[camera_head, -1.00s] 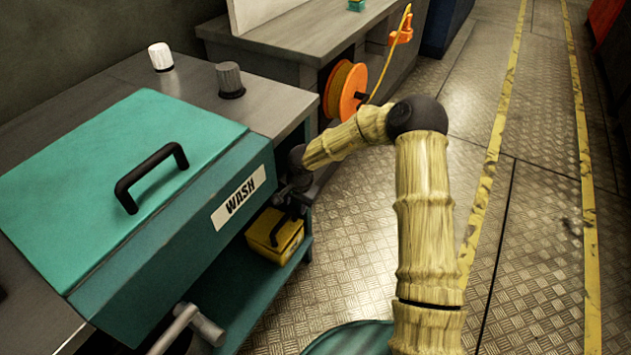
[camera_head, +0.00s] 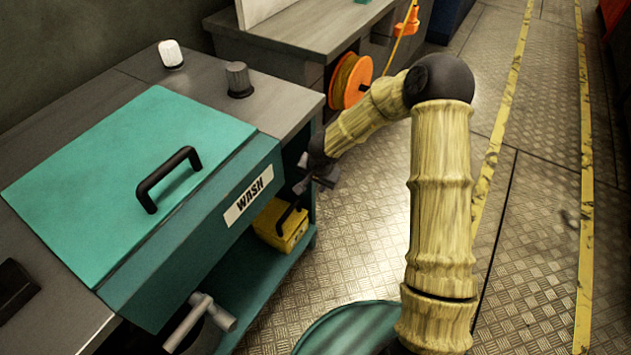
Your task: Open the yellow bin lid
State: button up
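The yellow bin (camera_head: 286,229) sits on the lower shelf of the teal wash station, at its right end. A black handle (camera_head: 288,212) shows on its top, and the lid looks closed. The upper part of the bin is partly hidden under the station. My gripper (camera_head: 306,182) is at the end of my tan, wood-textured arm, above and to the right of the bin, beside the station's corner. It appears apart from the bin handle. The fingers are dark and small, so I cannot tell how far apart they are.
The teal wash station (camera_head: 215,225) has a closed lid with a black handle (camera_head: 168,180). A grey crank (camera_head: 200,320) sticks out at its front. An orange hose reel (camera_head: 351,81) hangs beyond it. The metal floor (camera_head: 350,235) is clear.

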jog(key=shift+d+r, duration=0.1)
jog(key=shift+r, duration=0.35)
grip_shut()
jog(key=s+d+r+n+t, duration=0.25)
jog(key=s+r+n, duration=0.2)
jog(key=r, duration=0.65)
jog(key=s+d+r+g, duration=0.1)
jog(key=s+d+r, duration=0.1)
jog(key=s+d, duration=0.3)
jog(key=s+d+r+g+h, duration=0.1)
jog(key=s+d+r+g, duration=0.1)
jog(key=s, duration=1.1)
jog(key=d+r, duration=0.1)
jog(key=d, duration=0.1)
jog(key=shift+s+d+r+n, duration=0.15)
jog(key=shift+d+n, duration=0.2)
jog(key=shift+d, duration=0.05)
jog(key=shift+a, duration=0.1)
